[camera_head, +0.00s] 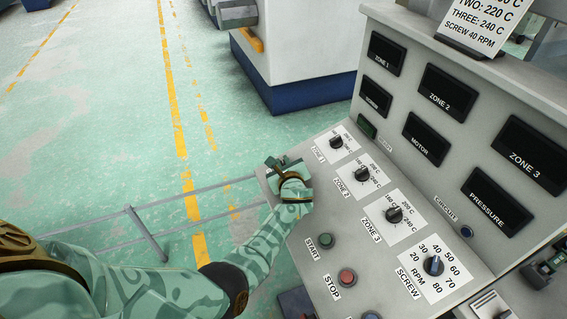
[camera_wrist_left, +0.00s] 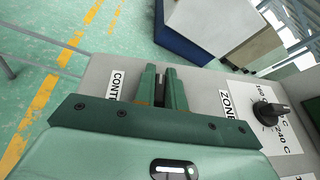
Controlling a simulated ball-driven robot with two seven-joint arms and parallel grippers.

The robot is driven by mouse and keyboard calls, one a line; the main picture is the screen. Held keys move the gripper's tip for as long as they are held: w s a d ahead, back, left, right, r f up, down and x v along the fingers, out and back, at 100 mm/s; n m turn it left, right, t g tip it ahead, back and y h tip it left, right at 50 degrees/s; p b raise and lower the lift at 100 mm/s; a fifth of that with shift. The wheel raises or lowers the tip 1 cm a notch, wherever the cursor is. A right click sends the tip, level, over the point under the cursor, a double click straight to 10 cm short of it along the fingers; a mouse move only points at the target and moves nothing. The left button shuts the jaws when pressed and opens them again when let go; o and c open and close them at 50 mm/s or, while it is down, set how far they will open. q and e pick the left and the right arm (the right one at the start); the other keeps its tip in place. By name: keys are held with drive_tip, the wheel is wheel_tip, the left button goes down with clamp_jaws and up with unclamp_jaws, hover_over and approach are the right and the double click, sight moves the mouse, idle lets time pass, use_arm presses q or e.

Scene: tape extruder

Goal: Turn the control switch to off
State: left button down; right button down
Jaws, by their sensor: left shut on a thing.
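The control panel (camera_head: 300,222) slopes up to the right in the head view. My left gripper (camera_head: 276,164) is at its far left corner, beside the Zone 1 knob (camera_head: 336,142). In the left wrist view, the two green fingers of this gripper (camera_wrist_left: 161,78) point down at the panel, shut around a narrow dark piece (camera_wrist_left: 160,76) that looks like the control switch. A label (camera_wrist_left: 115,86) starting with "CONT" is just left of the fingers. Most of the switch is hidden, so I cannot tell its position. My right gripper is not in view.
Zone 2 (camera_head: 362,174), Zone 3 (camera_head: 394,214) and screw RPM (camera_head: 433,265) knobs line the panel. The green start button (camera_head: 325,241) and red stop button (camera_head: 347,277) are nearer. Dark displays (camera_head: 447,91) stand behind. A thin rail (camera_head: 147,234) is left.

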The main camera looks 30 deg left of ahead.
use_arm(q)
drive_tip(key=shift+n+g+y, duration=0.3)
drive_tip(key=shift+n+g, duration=0.1)
drive_tip(key=c, duration=1.5)
unclamp_jaws()
drive_tip(key=shift+o, duration=0.2)
